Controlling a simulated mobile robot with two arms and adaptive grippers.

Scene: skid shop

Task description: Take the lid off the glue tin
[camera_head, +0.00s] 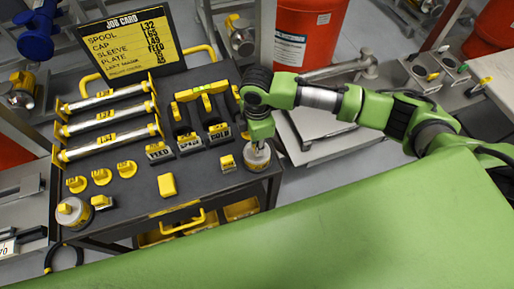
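A round tin with a pale top (257,162) stands upright at the right front corner of the dark cart top. My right gripper (258,146) points down at its top, with the fingertips at or just above the middle of the lid. The fingers are small and partly hidden, so I cannot tell whether they grip a knob. A second similar tin (73,214), with a yellow knob on its pale lid, stands at the left front corner. The tin labels are too small to read, so I cannot tell which is glue. My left gripper is not in view.
The cart top (135,190) also holds a yellow block (167,185), yellow-ended spools (105,116), small yellow caps (102,176) and labelled holders (188,142). A job card board (125,45) stands behind. Yellow bins (240,209) sit below the front edge.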

